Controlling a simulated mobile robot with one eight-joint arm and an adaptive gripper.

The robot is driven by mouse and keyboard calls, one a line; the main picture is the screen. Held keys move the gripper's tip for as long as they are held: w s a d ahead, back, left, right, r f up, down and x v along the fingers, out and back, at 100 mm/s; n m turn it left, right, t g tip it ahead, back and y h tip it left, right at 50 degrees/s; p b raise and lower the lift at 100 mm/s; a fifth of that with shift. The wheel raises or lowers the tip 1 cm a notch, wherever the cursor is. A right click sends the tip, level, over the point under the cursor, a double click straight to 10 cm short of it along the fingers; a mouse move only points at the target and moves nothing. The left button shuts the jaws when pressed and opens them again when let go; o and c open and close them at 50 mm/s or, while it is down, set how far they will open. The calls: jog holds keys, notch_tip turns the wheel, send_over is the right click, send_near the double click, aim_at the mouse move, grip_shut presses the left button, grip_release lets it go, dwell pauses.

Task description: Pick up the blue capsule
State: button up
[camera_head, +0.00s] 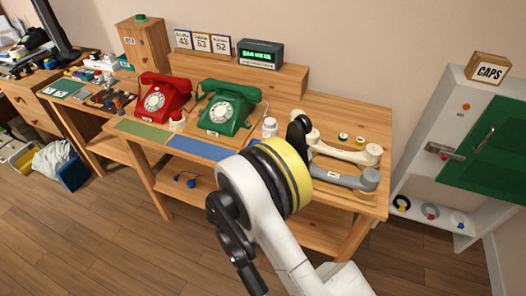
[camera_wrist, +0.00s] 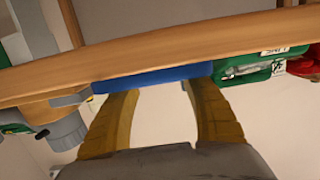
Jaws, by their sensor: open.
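Small blue pieces (camera_head: 190,182) lie on the lower shelf under the desk in the head view; they are too small to tell whether one is the blue capsule. A small blue item (camera_head: 460,219) also shows low on the white cabinet at right. Neither shows in the wrist view. My gripper (camera_wrist: 160,90) is open and empty in the wrist view, its two tan fingers apart and their tips near the blue mat (camera_wrist: 150,77) in the picture. I cannot make out the fingers in the head view.
The desk holds a red phone (camera_head: 163,98), a green phone (camera_head: 226,108), a cream handset (camera_head: 345,150) and a grey handset (camera_head: 345,178). A white cabinet (camera_head: 452,88) with a green door (camera_head: 490,150) and a CAPS box (camera_head: 488,69) stands right. The floor in front is clear.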

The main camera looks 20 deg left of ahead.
jog(key=w+b, duration=0.1)
jog(key=w+f, duration=0.1)
jog(key=w, duration=0.1)
jog(key=w+d+b, duration=0.1)
jog(key=w, duration=0.1)
jog(key=shift+f+b, duration=0.15)
jog(key=shift+b, duration=0.2)
jog(key=shift+w, duration=0.35)
jog(key=shift+a, duration=0.1)
grip_shut()
